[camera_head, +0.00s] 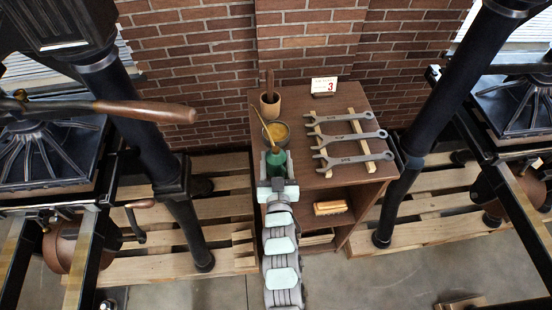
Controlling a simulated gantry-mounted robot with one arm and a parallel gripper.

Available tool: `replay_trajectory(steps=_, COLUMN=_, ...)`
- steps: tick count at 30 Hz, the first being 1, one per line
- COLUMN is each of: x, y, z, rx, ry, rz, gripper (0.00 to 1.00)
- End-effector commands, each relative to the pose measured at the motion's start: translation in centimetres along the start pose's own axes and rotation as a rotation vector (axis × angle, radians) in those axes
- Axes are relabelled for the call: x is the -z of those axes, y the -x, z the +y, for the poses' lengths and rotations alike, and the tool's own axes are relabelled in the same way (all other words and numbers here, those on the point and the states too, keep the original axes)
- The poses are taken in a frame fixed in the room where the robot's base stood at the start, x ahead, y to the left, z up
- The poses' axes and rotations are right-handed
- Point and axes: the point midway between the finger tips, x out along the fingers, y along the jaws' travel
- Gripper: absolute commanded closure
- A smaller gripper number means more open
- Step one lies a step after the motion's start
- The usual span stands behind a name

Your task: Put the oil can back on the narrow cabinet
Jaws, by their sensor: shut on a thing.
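The oil can (276,165) has a green body and a thin brass-coloured spout that slants up to the left. My gripper (277,178) is shut on the oil can at the front left of the narrow cabinet (338,98). My gripper hides the can's base, so I cannot tell whether the can touches the cabinet top. The can stands roughly upright, close in front of a round tin.
The round tin (284,133) and a wooden pot with a handle (270,104) stand behind the can. Several wrenches (350,138) lie on wooden strips at right. A number card (324,86) stands at the back. Black presses (165,130) flank the cabinet.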

Motion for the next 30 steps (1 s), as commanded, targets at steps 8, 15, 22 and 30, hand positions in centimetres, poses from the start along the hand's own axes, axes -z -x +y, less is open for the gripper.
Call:
replay_trajectory(steps=8, x=-0.1, y=0.0, z=0.0, rx=0.0, ry=0.0, rz=0.002, gripper=0.38)
replay_trajectory(steps=15, x=-0.2, y=0.0, z=0.0, rx=0.0, ry=-0.001, rz=0.001, gripper=0.23)
replay_trajectory(steps=22, x=0.0, y=0.0, z=0.0, rx=0.0, ry=-0.001, rz=0.001, gripper=0.23)
replay_trajectory(steps=30, x=-0.1, y=2.9, z=0.0, rx=-0.001, ry=0.0, rz=0.0, gripper=0.23)
